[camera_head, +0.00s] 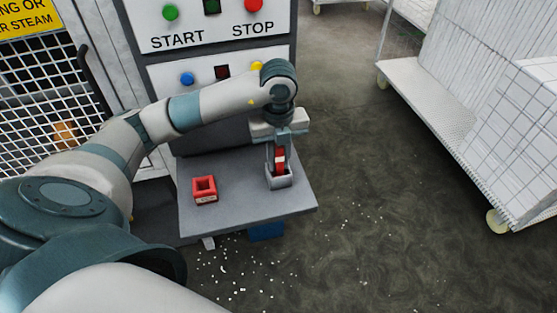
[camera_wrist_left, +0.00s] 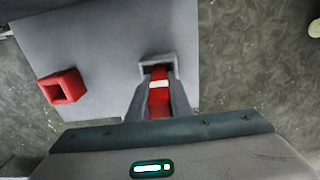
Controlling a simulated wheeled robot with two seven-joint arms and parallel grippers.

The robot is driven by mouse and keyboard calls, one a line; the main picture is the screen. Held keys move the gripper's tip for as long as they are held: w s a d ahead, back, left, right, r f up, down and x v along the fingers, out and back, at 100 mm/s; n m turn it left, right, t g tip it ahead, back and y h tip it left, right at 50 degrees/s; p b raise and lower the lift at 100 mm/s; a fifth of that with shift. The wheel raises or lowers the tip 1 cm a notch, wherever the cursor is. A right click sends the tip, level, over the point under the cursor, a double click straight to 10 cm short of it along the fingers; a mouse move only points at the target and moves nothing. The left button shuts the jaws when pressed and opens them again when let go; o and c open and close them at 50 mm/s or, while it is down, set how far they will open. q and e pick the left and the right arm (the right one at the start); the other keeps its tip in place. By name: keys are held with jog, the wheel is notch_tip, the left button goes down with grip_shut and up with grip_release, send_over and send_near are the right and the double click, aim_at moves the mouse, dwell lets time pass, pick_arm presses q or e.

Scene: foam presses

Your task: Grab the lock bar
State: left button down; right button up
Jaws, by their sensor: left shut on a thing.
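The lock bar (camera_head: 280,158) is red with a white band. It stands upright in a grey holder (camera_head: 279,182) at the right part of the grey shelf. My left gripper (camera_head: 279,162) comes down from above and is shut on the bar. In the left wrist view the bar (camera_wrist_left: 159,92) shows between the two fingers, with its lower end in the grey holder (camera_wrist_left: 157,60). How deep the bar sits is hidden. My right gripper is not in view.
A red square open socket (camera_head: 205,190) stands on the grey shelf (camera_head: 240,205), left of the holder. A control panel (camera_head: 215,30) with START and STOP buttons rises behind. A white cart (camera_head: 450,110) stands at the right. White bits lie on the open floor.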

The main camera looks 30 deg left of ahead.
pick_arm(q)
jog(key=shift+r+p, duration=0.35)
jog(key=shift+r, duration=0.25)
notch_tip(320, 180, up, 4)
jog(key=shift+f+p, duration=0.15)
jog(key=shift+p, duration=1.05)
jog(key=s+d+r+p, duration=0.5)
jog(key=d+r+p, duration=0.1)
jog(key=d, duration=0.4)
jog(key=shift+d+p, duration=0.35)
jog(key=shift+p, duration=0.2)
